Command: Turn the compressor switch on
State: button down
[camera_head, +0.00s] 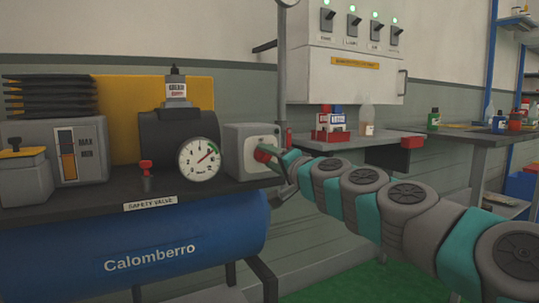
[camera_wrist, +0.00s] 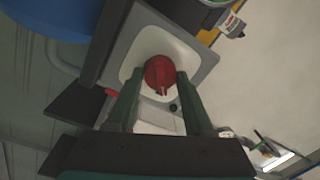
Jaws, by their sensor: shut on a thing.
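The compressor switch is a red rotary knob (camera_wrist: 160,74) on a pale grey box (camera_head: 240,139) at the right end of the blue compressor (camera_head: 140,250). In the head view the red knob (camera_head: 262,153) is partly hidden by my gripper (camera_head: 277,157). In the wrist view my gripper (camera_wrist: 159,90) has its two fingers on either side of the knob, shut on it. The exact angle of the knob is hard to tell.
A pressure gauge (camera_head: 199,158) and a small red safety valve (camera_head: 146,166) are left of the box. A panel with several switches (camera_head: 345,70) hangs on the wall. A shelf with a red bottle rack (camera_head: 333,134) stands behind my arm.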

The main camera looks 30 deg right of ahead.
jog(key=shift+m, duration=1)
jog(key=shift+p, duration=0.3)
jog(key=shift+c, duration=1.4)
grip_release()
jog(key=shift+s, duration=0.1)
jog(key=s, duration=0.7)
jog(key=shift+s+d+f+b, duration=0.25)
jog(key=shift+s+d+b, duration=0.05)
jog(key=shift+b, duration=0.1)
